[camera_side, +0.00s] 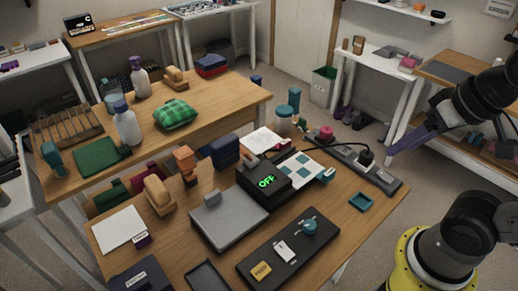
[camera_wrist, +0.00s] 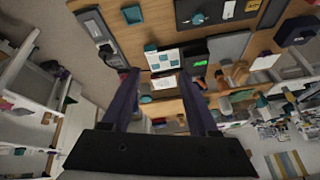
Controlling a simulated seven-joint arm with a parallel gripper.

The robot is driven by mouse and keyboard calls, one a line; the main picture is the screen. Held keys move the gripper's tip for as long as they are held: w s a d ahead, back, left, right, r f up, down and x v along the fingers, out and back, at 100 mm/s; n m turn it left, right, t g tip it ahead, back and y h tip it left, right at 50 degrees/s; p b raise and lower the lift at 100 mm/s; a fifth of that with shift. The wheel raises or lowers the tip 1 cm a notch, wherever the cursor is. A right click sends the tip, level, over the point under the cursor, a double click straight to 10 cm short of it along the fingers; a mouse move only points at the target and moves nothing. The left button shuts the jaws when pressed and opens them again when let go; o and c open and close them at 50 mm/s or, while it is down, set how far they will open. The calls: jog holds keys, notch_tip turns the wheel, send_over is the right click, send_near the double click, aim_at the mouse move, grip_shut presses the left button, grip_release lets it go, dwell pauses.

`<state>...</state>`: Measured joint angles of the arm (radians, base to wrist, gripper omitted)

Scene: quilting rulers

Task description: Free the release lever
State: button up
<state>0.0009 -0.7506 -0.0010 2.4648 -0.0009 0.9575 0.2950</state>
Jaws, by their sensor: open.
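A dark board (camera_side: 275,257) lies at the front of the wooden table, with a teal knob-like part (camera_side: 309,227), a white piece (camera_side: 285,251) and a yellow label (camera_side: 261,271) on it. No part is clearly marked as the release lever; I cannot tell whether the teal part is it. The teal part also shows at the top of the wrist view (camera_wrist: 197,18).
A black box (camera_side: 265,182) reading OFF stands mid-table beside a grey plate (camera_side: 229,218). A power strip (camera_side: 374,171) with a black plug (camera_side: 366,157) lies along the right edge. A small teal tray (camera_side: 361,202) sits near the right corner. Bare wood surrounds it.

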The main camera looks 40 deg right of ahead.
jog(key=w+r+m, duration=0.6)
jog(key=r+m, duration=0.1)
jog(key=r, duration=0.1)
jog(key=m+g, duration=0.5)
jog(key=m, duration=0.3)
send_over(243, 151)
notch_tip(243, 151, down, 10)
notch_tip(243, 151, down, 13)
jog(key=shift+f, duration=0.1)
grip_shut()
